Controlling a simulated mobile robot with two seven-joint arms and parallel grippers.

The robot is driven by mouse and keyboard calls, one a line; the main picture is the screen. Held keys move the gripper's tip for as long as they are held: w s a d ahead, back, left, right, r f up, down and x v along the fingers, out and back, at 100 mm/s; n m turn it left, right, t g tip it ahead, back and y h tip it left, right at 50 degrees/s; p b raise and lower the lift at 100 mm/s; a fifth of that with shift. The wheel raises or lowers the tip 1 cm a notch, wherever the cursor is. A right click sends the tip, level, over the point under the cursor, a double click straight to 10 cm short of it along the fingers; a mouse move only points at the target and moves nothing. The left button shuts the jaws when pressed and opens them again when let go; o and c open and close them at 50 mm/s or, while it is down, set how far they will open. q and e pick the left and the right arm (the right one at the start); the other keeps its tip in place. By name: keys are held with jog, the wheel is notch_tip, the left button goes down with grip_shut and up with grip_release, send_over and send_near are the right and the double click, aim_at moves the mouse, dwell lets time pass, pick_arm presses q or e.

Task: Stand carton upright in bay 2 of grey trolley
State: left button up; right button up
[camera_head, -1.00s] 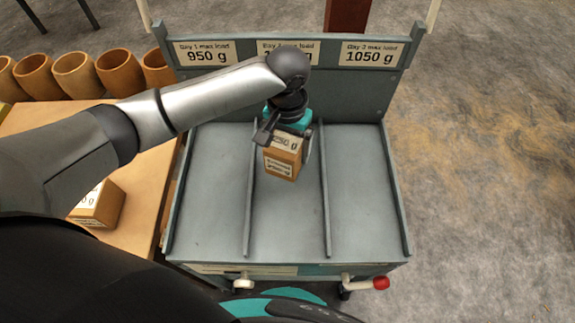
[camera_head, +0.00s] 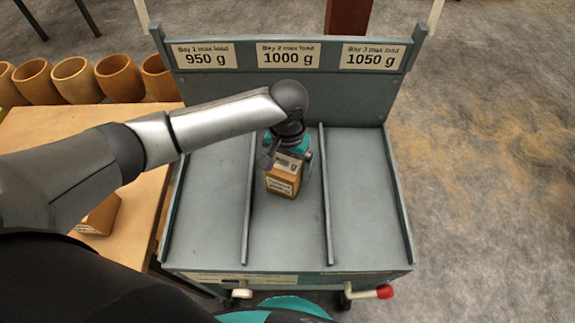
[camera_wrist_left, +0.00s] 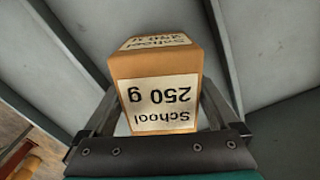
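The carton (camera_head: 283,180) is a small brown box with white labels, over the middle bay of the grey trolley (camera_head: 228,210). In the left wrist view the carton (camera_wrist_left: 158,92) shows "School 250 g" labels, upside down in that picture. My left gripper (camera_head: 288,160) is shut on the carton, with a finger on each side of it. The carton looks roughly upright between the two dividers; whether its base touches the bay floor cannot be told. The sign for bay 2 (camera_head: 288,55) reads 1000 g. My right gripper is not in view.
Bay 1 (camera_head: 212,185) and bay 3 (camera_head: 362,185) are empty. Thin dividers (camera_head: 325,190) edge the middle bay. Another box (camera_head: 100,215) lies on the wooden table (camera_head: 140,200) at left, partly hidden by my arm.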

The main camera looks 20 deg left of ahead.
pick_arm(q)
jog(key=shift+o, duration=0.2)
jog(key=shift+r, duration=0.15)
notch_tip(320, 180, up, 12)
jog(key=p, duration=0.3)
jog(key=shift+p, duration=0.4)
jog(key=shift+s, duration=0.1)
